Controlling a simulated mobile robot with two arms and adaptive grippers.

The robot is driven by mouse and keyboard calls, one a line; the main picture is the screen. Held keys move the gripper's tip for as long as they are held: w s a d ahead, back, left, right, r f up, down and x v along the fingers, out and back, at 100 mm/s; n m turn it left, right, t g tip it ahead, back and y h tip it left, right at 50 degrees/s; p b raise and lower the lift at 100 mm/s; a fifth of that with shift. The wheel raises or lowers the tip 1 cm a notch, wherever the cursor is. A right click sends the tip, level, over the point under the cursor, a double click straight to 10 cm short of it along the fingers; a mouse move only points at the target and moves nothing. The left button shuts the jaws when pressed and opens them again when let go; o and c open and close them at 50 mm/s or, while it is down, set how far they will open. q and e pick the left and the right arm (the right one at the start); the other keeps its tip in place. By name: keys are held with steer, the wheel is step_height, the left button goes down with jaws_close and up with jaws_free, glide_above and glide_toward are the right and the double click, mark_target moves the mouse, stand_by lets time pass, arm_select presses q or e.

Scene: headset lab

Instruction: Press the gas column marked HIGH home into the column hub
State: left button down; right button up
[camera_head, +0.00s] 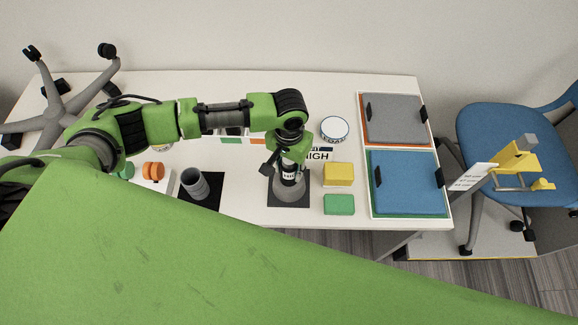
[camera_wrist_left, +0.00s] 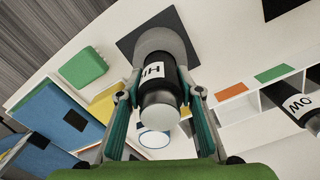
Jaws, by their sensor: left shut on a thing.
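The gas column (camera_wrist_left: 158,98) is a dark cylinder with a pale end and a white label on which "HI" can be read. My left gripper (camera_head: 287,172) is shut on it, with one finger on each side in the left wrist view (camera_wrist_left: 161,88). The grey column hub (camera_head: 292,192) stands on a dark mat, directly below the gripper; it also shows in the wrist view (camera_wrist_left: 165,38). The column is lined up with the hub, its lower end at or in the hub's top; how deep it sits I cannot tell. My right gripper is not in view.
A yellow block (camera_head: 338,174) and a green block (camera_head: 339,204) lie right of the hub. A grey cup (camera_head: 195,184) stands on a dark mat to the left. Another dark column (camera_wrist_left: 292,102), its label partly readable as "OW", shows in the wrist view. Trays with blue (camera_head: 405,185) and grey pads are at right.

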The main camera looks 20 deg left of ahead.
arm_select(q)
steer(key=shift+f+b, duration=0.4)
steer(key=shift+f, duration=0.7)
steer(key=c, duration=1.4)
jaws_free()
steer(key=shift+o, duration=0.2)
steer(key=shift+f, duration=0.1)
step_height(320, 180, up, 12)
steer(key=shift+r, duration=0.1)
